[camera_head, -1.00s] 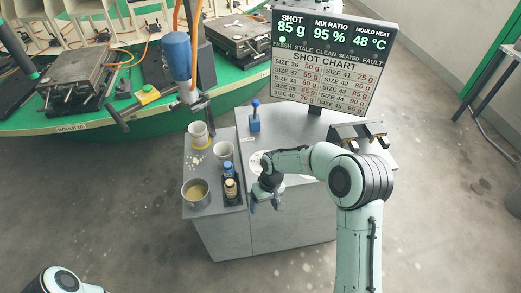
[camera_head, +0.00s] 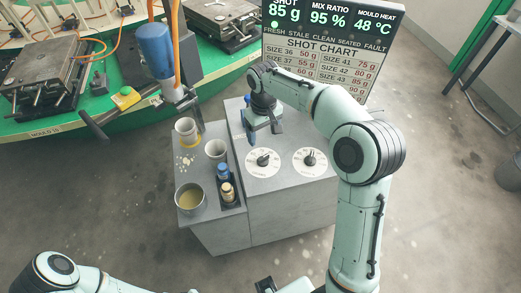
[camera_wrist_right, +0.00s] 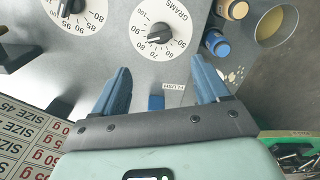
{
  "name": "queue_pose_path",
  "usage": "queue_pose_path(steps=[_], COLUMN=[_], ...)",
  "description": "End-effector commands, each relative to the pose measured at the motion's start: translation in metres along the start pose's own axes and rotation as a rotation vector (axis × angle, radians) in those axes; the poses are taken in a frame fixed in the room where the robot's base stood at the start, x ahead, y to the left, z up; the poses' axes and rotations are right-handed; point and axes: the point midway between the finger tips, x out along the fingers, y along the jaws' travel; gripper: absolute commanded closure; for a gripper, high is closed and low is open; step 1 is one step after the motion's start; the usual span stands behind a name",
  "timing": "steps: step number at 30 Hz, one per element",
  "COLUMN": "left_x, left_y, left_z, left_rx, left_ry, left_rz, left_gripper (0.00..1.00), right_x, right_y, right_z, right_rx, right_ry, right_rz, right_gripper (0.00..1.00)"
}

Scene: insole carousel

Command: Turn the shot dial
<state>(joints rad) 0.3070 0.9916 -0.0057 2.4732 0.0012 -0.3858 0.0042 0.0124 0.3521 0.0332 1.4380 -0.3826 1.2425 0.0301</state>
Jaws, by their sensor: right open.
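The shot dial (camera_head: 263,162), a white disc with a dark knob, is on the grey console top, left of a second white dial (camera_head: 310,160). In the wrist view the shot dial (camera_wrist_right: 165,35) is marked GRAMS, and its dark knob lies near the 70–80 marks. My right gripper (camera_head: 262,132) is open and empty, behind the dial and apart from it. In the wrist view its blue fingers (camera_wrist_right: 161,68) are spread, with the dial beyond the tips. The screen (camera_head: 320,40) reads SHOT 85 g. My left gripper is out of view.
A blue flush lever (camera_wrist_right: 155,102) shows between the fingers in the wrist view. A blue-headed nozzle (camera_head: 155,50) hangs at the upper left.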

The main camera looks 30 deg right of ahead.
Motion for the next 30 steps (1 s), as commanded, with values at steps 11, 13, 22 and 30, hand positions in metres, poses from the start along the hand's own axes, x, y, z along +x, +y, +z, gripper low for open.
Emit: queue_pose_path(steps=[11, 13, 22, 30], left_x=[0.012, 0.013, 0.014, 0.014], left_y=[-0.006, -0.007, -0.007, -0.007], left_z=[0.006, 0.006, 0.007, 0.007], left_rx=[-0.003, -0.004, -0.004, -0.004], left_ry=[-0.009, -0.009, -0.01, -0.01], left_rz=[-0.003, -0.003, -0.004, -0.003], left_gripper=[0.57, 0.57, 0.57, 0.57], right_x=[0.082, 0.093, 0.115, 0.115], right_y=[0.0, 0.0, 0.0, 0.0], right_z=[0.002, 0.002, 0.001, 0.001], right_rx=[-0.001, 0.0, 0.0, 0.0], right_ry=[-0.006, -0.005, -0.002, -0.001], right_rz=[0.0, -0.001, -0.001, -0.001], right_gripper=[0.26, 0.26, 0.26, 0.32])
